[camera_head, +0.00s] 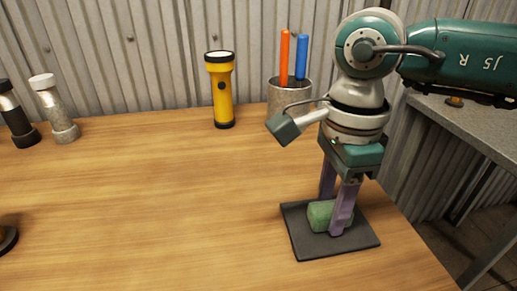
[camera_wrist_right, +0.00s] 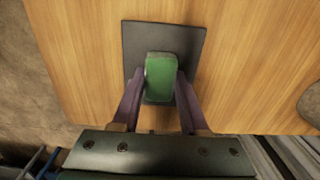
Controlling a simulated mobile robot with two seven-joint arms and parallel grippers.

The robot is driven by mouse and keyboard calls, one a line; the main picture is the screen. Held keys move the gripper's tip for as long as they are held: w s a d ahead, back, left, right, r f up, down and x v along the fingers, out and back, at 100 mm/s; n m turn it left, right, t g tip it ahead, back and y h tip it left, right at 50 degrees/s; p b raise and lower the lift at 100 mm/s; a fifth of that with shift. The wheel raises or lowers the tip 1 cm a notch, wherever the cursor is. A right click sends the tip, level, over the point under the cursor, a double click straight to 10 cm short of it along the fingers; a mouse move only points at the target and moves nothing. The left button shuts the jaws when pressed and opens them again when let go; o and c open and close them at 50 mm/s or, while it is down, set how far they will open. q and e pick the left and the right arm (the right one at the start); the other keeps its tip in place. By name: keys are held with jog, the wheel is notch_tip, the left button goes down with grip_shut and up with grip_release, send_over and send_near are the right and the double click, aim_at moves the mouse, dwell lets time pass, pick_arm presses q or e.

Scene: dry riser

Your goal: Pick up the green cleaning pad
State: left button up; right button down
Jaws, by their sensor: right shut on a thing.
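The green cleaning pad (camera_head: 319,214) is a small rounded block on a dark square mat (camera_head: 305,242) near the table's right edge. My right gripper (camera_head: 334,217) comes down from above, with its purple fingers on either side of the pad. In the right wrist view the pad (camera_wrist_right: 160,77) sits between the two fingertips (camera_wrist_right: 160,82), which are shut on it, with the dark mat (camera_wrist_right: 190,38) behind it. In the head view the near finger hides part of the pad. I cannot tell whether the pad touches the mat. My left gripper is not in view.
A yellow flashlight (camera_head: 221,92) and a grey cup (camera_head: 289,97) with an orange and a blue pen stand at the back. Two shakers (camera_head: 54,110) (camera_head: 17,117) stand at the left. The wooden table's middle is clear. A grey counter (camera_head: 470,125) is at the right.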

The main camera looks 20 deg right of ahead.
aim_at(331, 207)
notch_tip(331, 207, up, 20)
jog(key=p, duration=0.2)
dwell(0.4)
